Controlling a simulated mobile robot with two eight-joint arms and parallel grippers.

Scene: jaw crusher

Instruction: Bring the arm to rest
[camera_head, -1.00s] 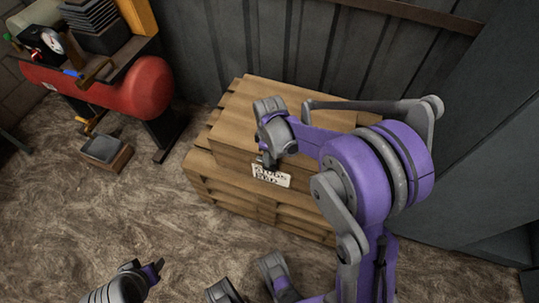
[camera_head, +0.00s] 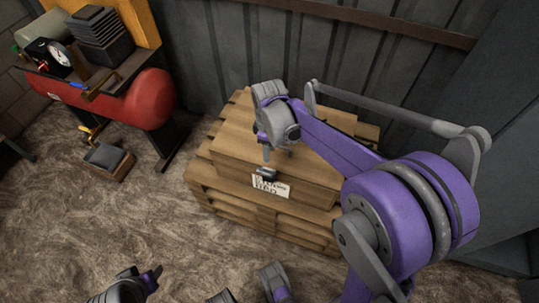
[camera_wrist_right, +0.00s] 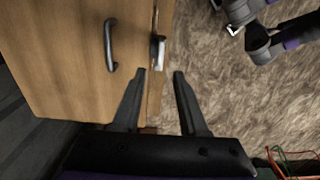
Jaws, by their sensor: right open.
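My right arm reaches over a wooden crate (camera_head: 300,178) with a white label (camera_head: 270,187) on its front. My right gripper (camera_head: 266,160) is small and partly hidden in the head view, near the crate's front edge above the label.
The crate sits on a wooden pallet (camera_head: 225,203) against a dark corrugated wall (camera_head: 225,60). A red tank (camera_head: 148,100) stands at the left under a bench with gauges and stacked plates. A small box (camera_head: 108,160) is on the floor. Open floor (camera_head: 70,220) lies front left.

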